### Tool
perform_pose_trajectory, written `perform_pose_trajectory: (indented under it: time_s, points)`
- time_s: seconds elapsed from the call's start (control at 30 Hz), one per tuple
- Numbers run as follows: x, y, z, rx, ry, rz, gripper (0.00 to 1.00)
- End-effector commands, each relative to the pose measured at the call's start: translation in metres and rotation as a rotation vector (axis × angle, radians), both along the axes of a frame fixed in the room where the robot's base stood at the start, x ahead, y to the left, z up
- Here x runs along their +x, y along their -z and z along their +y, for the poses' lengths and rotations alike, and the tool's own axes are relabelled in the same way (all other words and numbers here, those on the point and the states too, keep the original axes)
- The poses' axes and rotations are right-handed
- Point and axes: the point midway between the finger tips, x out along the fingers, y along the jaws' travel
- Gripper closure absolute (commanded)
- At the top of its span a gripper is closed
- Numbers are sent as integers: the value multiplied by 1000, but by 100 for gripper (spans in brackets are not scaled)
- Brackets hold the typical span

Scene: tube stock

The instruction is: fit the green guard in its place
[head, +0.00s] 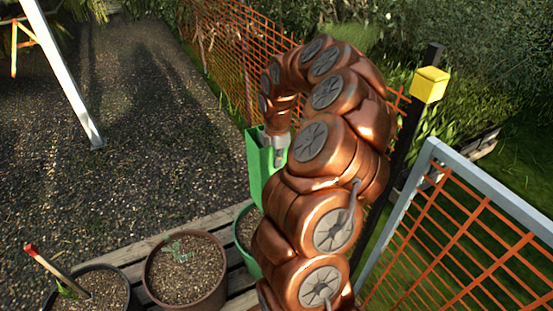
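The green guard (257,172) is an upright, open-topped green sleeve near the middle of the head view. My gripper (278,153) is at its upper right side and appears shut on its wall, though the arm partly hides the fingers.
A brown pot (187,273) with a small seedling and a black pot (95,289) with a red-tipped stake stand on the wooden slats (160,240). Orange mesh fencing (225,55), a yellow-capped post (430,84) and a grey-framed panel (490,192) stand behind and right.

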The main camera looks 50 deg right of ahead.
Motion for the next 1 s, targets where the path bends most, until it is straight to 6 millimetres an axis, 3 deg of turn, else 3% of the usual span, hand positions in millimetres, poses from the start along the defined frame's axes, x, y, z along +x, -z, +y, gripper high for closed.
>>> perform_pose_trajectory:
  time_s: [1.0]
  points:
    - [0, 34, 0, 1, 1, 2, 100]
